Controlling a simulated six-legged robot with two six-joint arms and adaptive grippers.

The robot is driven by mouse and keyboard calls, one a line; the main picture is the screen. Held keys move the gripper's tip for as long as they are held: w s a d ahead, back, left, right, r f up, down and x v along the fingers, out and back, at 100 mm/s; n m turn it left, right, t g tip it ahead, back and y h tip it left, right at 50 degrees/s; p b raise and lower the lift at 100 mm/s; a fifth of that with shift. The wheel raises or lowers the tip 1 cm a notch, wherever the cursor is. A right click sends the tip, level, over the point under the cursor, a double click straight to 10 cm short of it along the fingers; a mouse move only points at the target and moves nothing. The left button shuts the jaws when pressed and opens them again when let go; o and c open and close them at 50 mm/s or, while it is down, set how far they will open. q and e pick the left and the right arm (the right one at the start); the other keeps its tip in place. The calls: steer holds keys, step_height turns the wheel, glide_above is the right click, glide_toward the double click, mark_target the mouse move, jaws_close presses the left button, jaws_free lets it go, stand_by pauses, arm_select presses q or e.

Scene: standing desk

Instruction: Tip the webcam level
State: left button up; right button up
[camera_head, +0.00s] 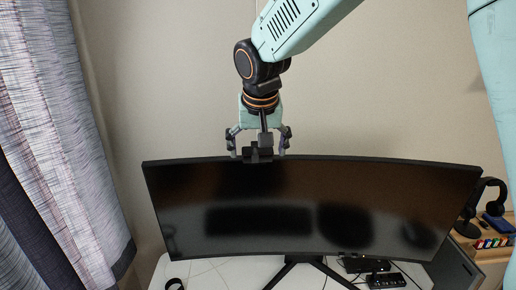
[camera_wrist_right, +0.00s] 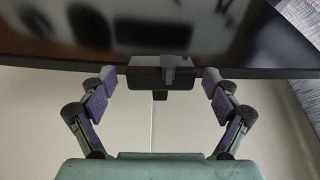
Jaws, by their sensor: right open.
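The webcam (camera_head: 257,154) is a small dark box on the top edge of the wide black monitor (camera_head: 320,200). In the right wrist view the webcam (camera_wrist_right: 162,76) sits between the two fingers, with a grey clip over its middle. My right gripper (camera_head: 258,152) comes down from above and is open, one finger on each side of the webcam. A gap shows between each fingertip and the webcam in the right wrist view (camera_wrist_right: 160,85). I cannot tell the webcam's exact tilt. My left gripper is not in view.
The monitor stands on a white desk (camera_head: 215,272). Headphones (camera_head: 484,205) on a stand are at the right, beside a wooden shelf. A small black device (camera_head: 385,280) lies under the screen. A curtain (camera_head: 60,120) hangs at the left. The wall is behind.

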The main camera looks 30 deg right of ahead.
steer(key=shift+s+r, duration=0.15)
steer(key=shift+s, duration=0.2)
steer(key=shift+c, duration=1)
steer(key=shift+w+f, duration=0.3)
steer(key=shift+w, duration=0.3)
steer(key=c, duration=0.5)
steer(key=shift+c, duration=0.6)
steer(key=shift+s+r, duration=0.1)
steer(key=shift+s, duration=0.05)
steer(key=c, duration=0.3)
steer(key=shift+w+d+g+y, duration=0.1)
steer(key=shift+w+g+y, duration=0.2)
steer(key=shift+g, duration=0.5)
steer(key=shift+w+d+g+y, duration=0.1)
steer(key=shift+g+y, duration=0.3)
steer(key=shift+g, duration=0.4)
steer(key=shift+c, duration=0.2)
steer(key=shift+r, duration=0.1)
steer(key=o, duration=1.2)
steer(key=shift+s, duration=0.1)
steer(key=shift+c, duration=0.2)
